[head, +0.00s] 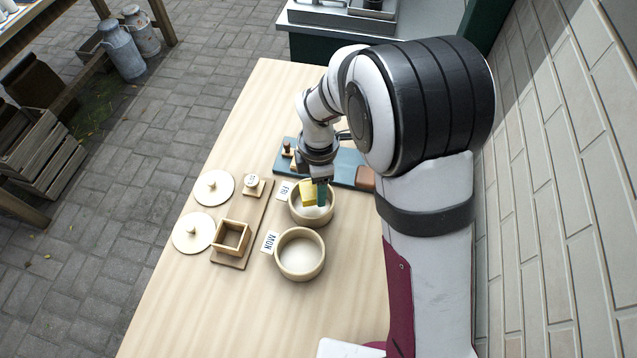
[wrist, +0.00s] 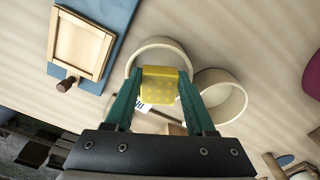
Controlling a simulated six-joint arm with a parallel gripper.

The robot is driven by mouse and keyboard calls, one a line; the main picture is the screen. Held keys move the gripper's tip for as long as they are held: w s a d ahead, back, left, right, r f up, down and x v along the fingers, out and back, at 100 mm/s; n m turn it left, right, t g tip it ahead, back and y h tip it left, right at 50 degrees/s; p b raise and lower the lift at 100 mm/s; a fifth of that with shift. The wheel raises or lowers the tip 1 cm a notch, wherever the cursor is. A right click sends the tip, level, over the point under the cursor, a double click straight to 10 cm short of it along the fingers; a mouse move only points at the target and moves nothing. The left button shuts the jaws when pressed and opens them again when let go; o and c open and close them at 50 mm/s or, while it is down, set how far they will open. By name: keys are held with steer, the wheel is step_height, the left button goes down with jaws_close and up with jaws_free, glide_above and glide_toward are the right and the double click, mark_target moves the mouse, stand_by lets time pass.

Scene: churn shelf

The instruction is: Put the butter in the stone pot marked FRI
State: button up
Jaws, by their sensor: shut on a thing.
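The yellow butter block (head: 308,194) is held between the green fingers of my gripper (head: 315,189), and it also shows in the wrist view (wrist: 160,90). My gripper is shut on it. In the head view the butter overlaps the mouth of the round cream pot (head: 326,218) beside the FRI card (head: 285,191). In the wrist view the butter covers the near part of this pot's rim (wrist: 158,42). I cannot tell how far it is above or below the rim. The visible part of the pot's inside looks empty.
An empty pot (head: 300,254) stands nearer by the MON card (head: 269,242). Two round lids (head: 213,188) lie left. A blue board (head: 345,165) lies behind. The table front is clear.

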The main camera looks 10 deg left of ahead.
steer(key=shift+f, duration=2.55)
stand_by(0.5)
steer(key=o, duration=1.3)
steer(key=c, duration=0.3)
steer(key=shift+r, duration=0.15)
steer(key=shift+c, duration=0.2)
steer(key=shift+r, duration=5)
